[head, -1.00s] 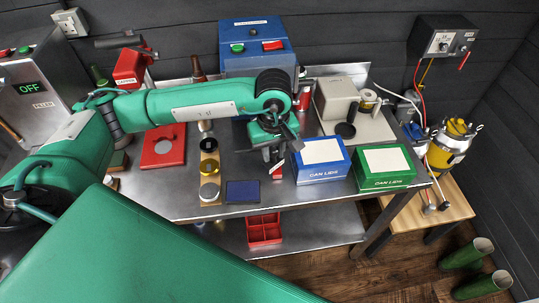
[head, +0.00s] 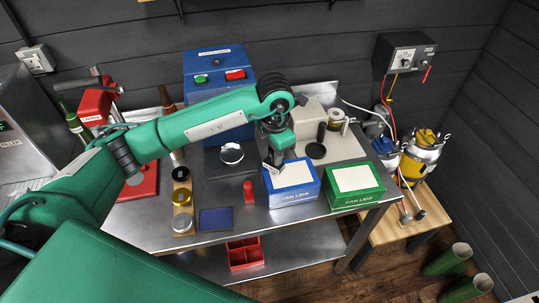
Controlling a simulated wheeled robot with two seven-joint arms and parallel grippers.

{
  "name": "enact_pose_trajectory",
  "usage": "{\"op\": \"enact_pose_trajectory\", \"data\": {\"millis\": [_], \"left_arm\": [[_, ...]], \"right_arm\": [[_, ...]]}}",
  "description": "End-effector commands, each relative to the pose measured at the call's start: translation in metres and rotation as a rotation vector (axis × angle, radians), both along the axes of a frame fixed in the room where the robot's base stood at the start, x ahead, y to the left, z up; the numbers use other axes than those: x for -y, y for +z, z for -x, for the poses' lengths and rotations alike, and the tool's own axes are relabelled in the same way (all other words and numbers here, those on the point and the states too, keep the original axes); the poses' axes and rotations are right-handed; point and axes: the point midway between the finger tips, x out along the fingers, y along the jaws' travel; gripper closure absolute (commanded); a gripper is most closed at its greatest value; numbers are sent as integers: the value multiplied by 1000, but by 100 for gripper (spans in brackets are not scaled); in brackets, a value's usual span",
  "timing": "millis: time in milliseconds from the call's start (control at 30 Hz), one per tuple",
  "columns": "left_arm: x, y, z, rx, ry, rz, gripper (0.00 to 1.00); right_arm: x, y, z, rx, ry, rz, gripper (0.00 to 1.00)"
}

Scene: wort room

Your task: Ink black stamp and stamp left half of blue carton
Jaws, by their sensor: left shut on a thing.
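The blue carton (head: 292,195), with a white top panel and a CAN LIDS label, stands on the steel table right of centre. My left gripper (head: 273,168) points down at the left half of its top. It is shut on what seems to be the black stamp, mostly hidden by the fingers; I cannot tell whether it touches the carton. No mark shows on the visible white panel. The dark blue ink pad (head: 215,219) lies on the table to the left. My right gripper is not in view.
A red stamp (head: 248,192) stands left of the blue carton. The green carton (head: 355,200) is close on its right. A beige machine with a black disc (head: 316,151) is behind. Round tins (head: 181,197) stand left of the pad; a red divided box (head: 245,254) sits below.

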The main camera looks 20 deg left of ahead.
Motion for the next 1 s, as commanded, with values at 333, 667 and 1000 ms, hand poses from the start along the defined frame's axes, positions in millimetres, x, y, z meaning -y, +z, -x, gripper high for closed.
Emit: {"op": "enact_pose_trajectory", "data": {"millis": [333, 667, 1000], "left_arm": [[9, 8, -16, -12, 584, 13, 90], [11, 9, -22, -20, 849, 15, 90], [12, -11, -22, -21, 860, 15, 90]], "right_arm": [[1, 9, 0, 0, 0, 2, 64], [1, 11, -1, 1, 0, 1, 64], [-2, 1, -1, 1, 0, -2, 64]]}}
